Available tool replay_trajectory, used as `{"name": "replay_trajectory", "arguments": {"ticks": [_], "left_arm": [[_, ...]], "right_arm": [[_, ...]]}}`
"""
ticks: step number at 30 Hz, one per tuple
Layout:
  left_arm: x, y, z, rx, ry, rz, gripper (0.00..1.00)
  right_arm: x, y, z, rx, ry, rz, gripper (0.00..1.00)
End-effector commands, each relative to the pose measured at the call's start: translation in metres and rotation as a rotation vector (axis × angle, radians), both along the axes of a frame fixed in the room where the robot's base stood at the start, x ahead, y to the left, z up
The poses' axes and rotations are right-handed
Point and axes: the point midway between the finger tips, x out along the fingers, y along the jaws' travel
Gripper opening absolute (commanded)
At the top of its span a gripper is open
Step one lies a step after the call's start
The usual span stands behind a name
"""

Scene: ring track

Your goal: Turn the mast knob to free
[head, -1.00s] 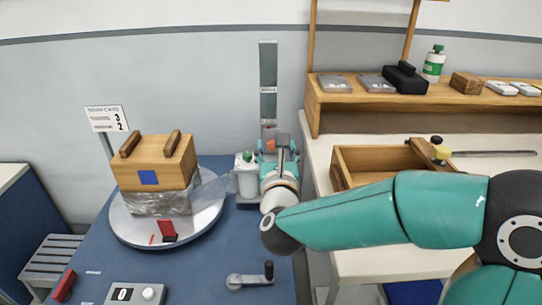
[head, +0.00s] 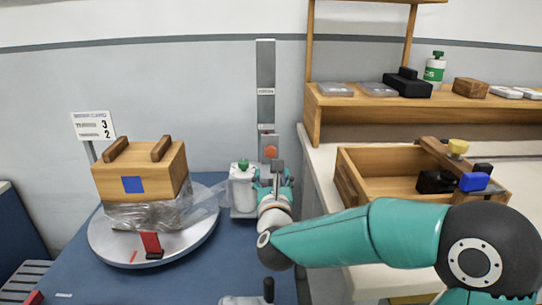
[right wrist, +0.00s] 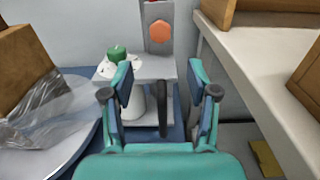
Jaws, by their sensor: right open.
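The mast (head: 265,85) is a grey upright column at the back of the blue table. The mast knob (head: 271,152) is orange, low on the mast; it looks six-sided in the right wrist view (right wrist: 160,32). My right gripper (head: 274,182) is just below and in front of the knob in the head view. In the right wrist view my right gripper (right wrist: 160,78) is open, its two fingers apart, with the knob beyond and above the gap. A dark upright bar (right wrist: 163,110) shows between the fingers. The knob's setting cannot be read. My left gripper is not in view.
At right, a bench (head: 318,165) holds an open wooden drawer box (head: 390,185).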

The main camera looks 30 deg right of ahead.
Motion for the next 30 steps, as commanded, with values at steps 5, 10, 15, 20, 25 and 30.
{"name": "replay_trajectory", "arguments": {"ticks": [5,10,15,20,25,30], "left_arm": [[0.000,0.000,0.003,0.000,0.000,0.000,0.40],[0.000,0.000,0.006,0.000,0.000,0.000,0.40],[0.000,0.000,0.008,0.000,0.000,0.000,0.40],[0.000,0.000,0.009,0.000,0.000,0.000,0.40],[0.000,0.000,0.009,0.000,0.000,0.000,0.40],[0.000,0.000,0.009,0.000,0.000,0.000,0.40]], "right_arm": [[0.034,-0.022,0.000,0.001,0.001,-0.004,0.59],[0.064,-0.041,0.000,0.001,0.000,-0.003,0.59],[0.085,-0.053,0.000,0.000,0.000,-0.001,0.59],[0.095,-0.059,0.000,0.000,0.000,-0.001,0.59],[0.097,-0.060,0.000,0.000,0.000,0.000,0.59],[0.097,-0.060,0.000,0.000,0.000,0.000,0.57]]}}
